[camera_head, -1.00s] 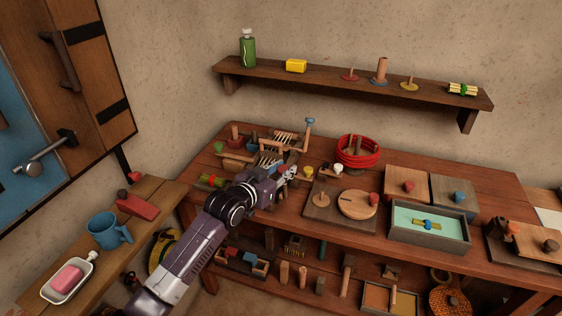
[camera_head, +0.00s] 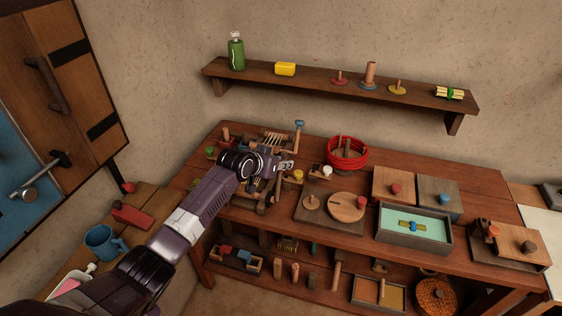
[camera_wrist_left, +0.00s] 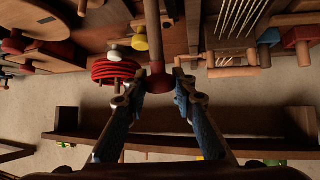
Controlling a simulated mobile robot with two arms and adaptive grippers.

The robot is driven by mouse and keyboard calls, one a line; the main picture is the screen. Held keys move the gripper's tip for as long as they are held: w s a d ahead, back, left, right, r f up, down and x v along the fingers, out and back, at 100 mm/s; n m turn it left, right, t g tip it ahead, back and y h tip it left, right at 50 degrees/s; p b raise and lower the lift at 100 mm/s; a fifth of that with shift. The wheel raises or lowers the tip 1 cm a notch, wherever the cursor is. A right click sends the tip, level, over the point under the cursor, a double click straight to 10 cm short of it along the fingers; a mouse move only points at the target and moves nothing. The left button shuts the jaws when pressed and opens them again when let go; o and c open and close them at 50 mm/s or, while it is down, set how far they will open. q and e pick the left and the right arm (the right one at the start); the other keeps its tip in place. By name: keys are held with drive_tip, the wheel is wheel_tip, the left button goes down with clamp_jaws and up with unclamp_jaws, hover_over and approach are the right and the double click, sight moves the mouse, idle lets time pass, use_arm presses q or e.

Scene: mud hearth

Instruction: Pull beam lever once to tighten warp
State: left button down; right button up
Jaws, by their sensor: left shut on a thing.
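The small wooden loom (camera_head: 268,139) with pale warp threads stands at the left of the workbench, partly hidden by my left arm. Its threads also show in the left wrist view (camera_wrist_left: 238,18). In that view a brown rod-shaped lever (camera_wrist_left: 154,35) with a dark reddish knob runs down between my fingers. My left gripper (camera_wrist_left: 158,90) is shut on this lever near its knob. In the head view the left gripper (camera_head: 287,165) is over the loom's right front, and the lever's held part is hidden. A post with a blue cap (camera_head: 298,125) rises behind the gripper. My right gripper is not in view.
A red coil (camera_head: 347,153) stands right of the gripper, with yellow (camera_head: 298,175) and white (camera_head: 328,170) knobs close by. A round wooden board (camera_head: 347,206) and a green-lined tray (camera_head: 413,225) are farther right. A wall shelf (camera_head: 340,92) is above the bench.

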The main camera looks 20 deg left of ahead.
use_arm(q)
drive_tip(key=shift+r, duration=0.15)
drive_tip(key=c, duration=2)
unclamp_jaws()
drive_tip(key=shift+c, duration=0.2)
drive_tip(key=o, duration=0.5)
drive_tip(key=shift+w, duration=0.15)
drive_tip(key=shift+c, duration=0.2)
drive_tip(key=v, duration=1.2)
drive_tip(key=shift+f, duration=0.2)
